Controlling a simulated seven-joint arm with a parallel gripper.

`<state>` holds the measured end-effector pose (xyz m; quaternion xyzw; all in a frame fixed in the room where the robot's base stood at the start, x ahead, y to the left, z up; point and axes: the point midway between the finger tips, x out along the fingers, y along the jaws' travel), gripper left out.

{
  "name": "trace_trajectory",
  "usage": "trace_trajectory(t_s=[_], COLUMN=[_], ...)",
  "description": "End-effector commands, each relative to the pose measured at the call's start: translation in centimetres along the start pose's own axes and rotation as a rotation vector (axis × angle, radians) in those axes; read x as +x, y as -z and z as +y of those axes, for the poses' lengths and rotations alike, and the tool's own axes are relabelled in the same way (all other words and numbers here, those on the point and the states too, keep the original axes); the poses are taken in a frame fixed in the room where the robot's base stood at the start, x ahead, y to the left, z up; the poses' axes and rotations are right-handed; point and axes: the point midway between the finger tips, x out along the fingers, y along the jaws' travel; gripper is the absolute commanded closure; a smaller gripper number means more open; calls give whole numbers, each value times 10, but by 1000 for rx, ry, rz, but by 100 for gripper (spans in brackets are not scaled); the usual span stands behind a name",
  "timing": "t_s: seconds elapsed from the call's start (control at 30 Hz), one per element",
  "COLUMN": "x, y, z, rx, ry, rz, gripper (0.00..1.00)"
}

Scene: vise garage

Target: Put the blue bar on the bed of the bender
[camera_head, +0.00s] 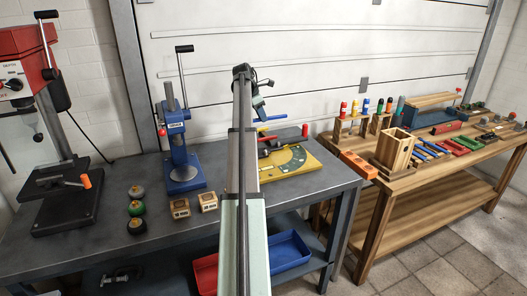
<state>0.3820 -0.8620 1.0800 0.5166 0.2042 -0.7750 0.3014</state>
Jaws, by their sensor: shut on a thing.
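The bender (306,167) is a yellow plate with a dark, curved scale, on the dark metal bench right of my arm. A red-tipped post stands at its back corner. My gripper (261,108) is beyond the far end of my arm, above the bender's back left part. It is shut on the blue bar (276,119), which sticks out to the right, roughly level, and appears to be above the bed. My arm hides the bender's left side and part of the grip. The exact gap between bar and bed cannot be told.
A blue press (181,150) stands left of my arm, with small wooden blocks (181,208) in front. A red drill press (22,62) is far left. Red and blue bins (289,252) sit below. A wooden bench (410,179) at right holds tools and coloured bars.

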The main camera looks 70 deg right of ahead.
Motion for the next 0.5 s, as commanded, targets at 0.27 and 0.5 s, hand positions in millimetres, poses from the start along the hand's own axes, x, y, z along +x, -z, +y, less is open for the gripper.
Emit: trace_trajectory(t_s=[0.27,0.5], x=[11,44], y=[16,29], z=[-32,-31], rx=[-37,-41], ry=[-12,-12], rz=[0,0], gripper=[100,100])
